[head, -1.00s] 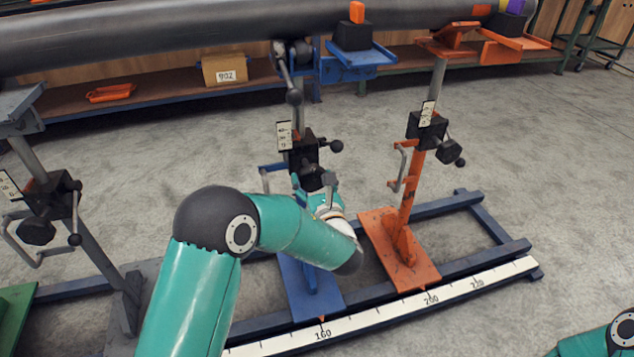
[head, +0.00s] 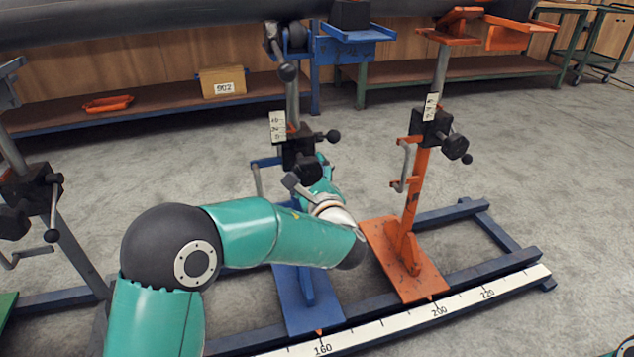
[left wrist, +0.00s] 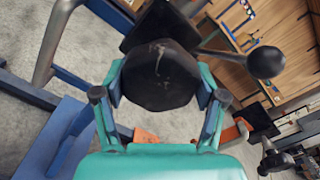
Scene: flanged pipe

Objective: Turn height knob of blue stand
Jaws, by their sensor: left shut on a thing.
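The blue stand has a blue base plate (head: 290,297) on the rail, a grey post and a blue top bracket (head: 345,50). Its black height knob (head: 305,170) sits on the black block (head: 298,145) partway up the post. My left gripper (head: 312,180) is at this knob, partly hidden behind my own wrist. In the left wrist view the dark, many-sided knob (left wrist: 160,78) fills the space between the two fingers of my left gripper (left wrist: 160,90), which is shut on it. My right gripper is out of view.
A black ball-ended lever (left wrist: 265,62) sticks out beside the knob. The orange stand (head: 410,262) stands close on the right. A grey-posted stand (head: 75,250) is at left. A dark pipe (head: 170,18) runs above. The rail carries a white scale (head: 400,322).

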